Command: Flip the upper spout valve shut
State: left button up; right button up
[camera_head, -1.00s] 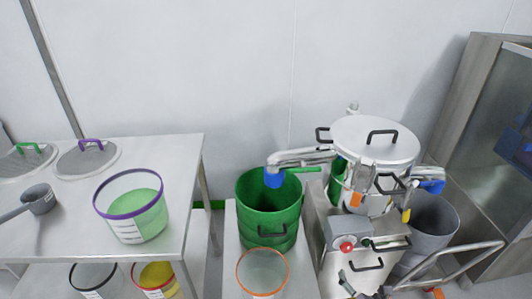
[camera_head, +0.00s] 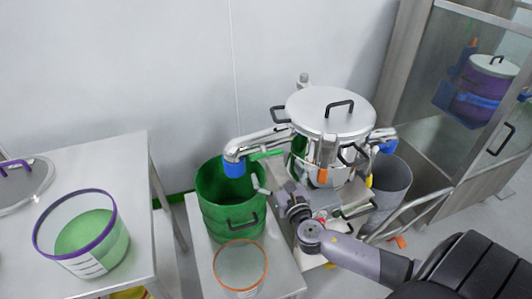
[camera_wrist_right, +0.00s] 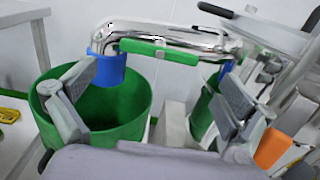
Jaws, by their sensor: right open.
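The steel machine (camera_head: 330,110) has an upper spout (camera_head: 262,138) on its left side, with a blue end (camera_head: 234,168) over a green bucket (camera_head: 230,210). A green lever handle (camera_head: 266,155) lies along the spout pipe; I take it as the upper spout valve. In the right wrist view the green handle (camera_wrist_right: 160,52) runs lengthwise along the shiny pipe, beyond my fingers. My right gripper (camera_head: 268,189) is below and in front of the handle, by the bucket's right rim. Its fingers (camera_wrist_right: 160,85) are spread wide and hold nothing. My left gripper is out of view.
A tub with an orange rim (camera_head: 241,266) stands before the green bucket. A second spout with a blue end (camera_head: 388,146) is at the machine's right, above a grey bin (camera_head: 390,185). A table (camera_head: 130,170) stands left, a glass cabinet (camera_head: 480,110) right.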

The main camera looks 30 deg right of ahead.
aim_at(267, 156)
jog(key=x, duration=0.7)
jog(key=shift+w, duration=0.45)
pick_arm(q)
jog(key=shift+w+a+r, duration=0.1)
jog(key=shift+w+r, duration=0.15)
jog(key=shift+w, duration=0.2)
pick_arm(e)
jog(key=shift+c, duration=0.6)
jog(key=c, duration=0.8)
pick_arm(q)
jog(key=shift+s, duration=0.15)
pick_arm(e)
jog(key=shift+o, duration=0.2)
